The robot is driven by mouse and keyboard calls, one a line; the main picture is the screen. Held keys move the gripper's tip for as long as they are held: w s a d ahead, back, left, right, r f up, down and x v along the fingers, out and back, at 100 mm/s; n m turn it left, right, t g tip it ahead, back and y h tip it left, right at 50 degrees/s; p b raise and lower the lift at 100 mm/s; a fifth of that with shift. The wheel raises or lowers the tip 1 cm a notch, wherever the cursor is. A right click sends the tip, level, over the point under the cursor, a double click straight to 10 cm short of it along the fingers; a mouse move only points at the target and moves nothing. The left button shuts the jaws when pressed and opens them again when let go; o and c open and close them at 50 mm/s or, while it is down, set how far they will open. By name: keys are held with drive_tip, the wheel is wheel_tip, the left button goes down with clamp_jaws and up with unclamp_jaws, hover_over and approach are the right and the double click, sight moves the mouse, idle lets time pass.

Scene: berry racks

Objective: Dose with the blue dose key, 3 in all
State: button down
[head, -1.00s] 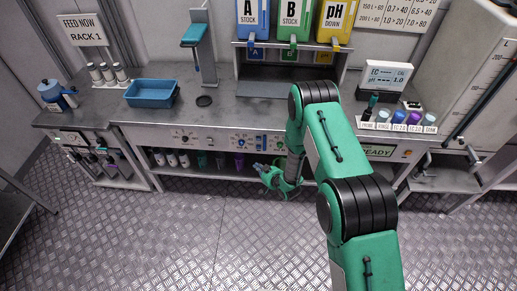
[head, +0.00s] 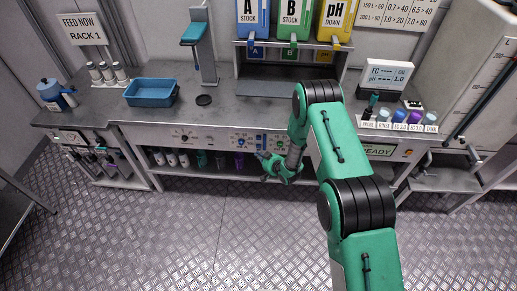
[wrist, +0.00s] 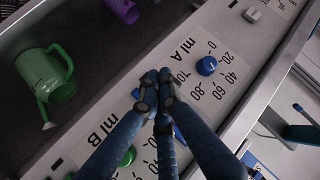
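My gripper (head: 264,158) is in front of the bench's control panel, low at its front. In the wrist view its fingertips (wrist: 157,76) are together, with nothing visible between them. They are over the white dial plate marked "ml A" (wrist: 183,51). A round blue knob (wrist: 206,65) sits among the scale numbers to the right of the fingertips. Other blue round parts show beside the fingers, one at left (wrist: 136,94) and one partly hidden behind them. I cannot tell which is the dose key, or whether the fingers touch the panel.
A green knob (wrist: 127,157) is on the neighbouring "ml B" plate. A green watering can (wrist: 46,75) and a purple vessel (wrist: 122,10) are on the shelf below. Stock tanks A (head: 252,18), B (head: 295,20) and pH Down (head: 336,20) stand above. A blue tray (head: 150,92) is at left.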

drive_tip(key=shift+w, duration=0.85)
drive_tip(key=shift+w+b, duration=0.85)
drive_tip(key=shift+b, duration=0.05)
idle(1.8)
drive_tip(key=shift+s, duration=0.9)
drive_tip(key=shift+s, duration=0.1)
drive_tip(key=shift+s, duration=2.4)
drive_tip(key=shift+r, duration=0.1)
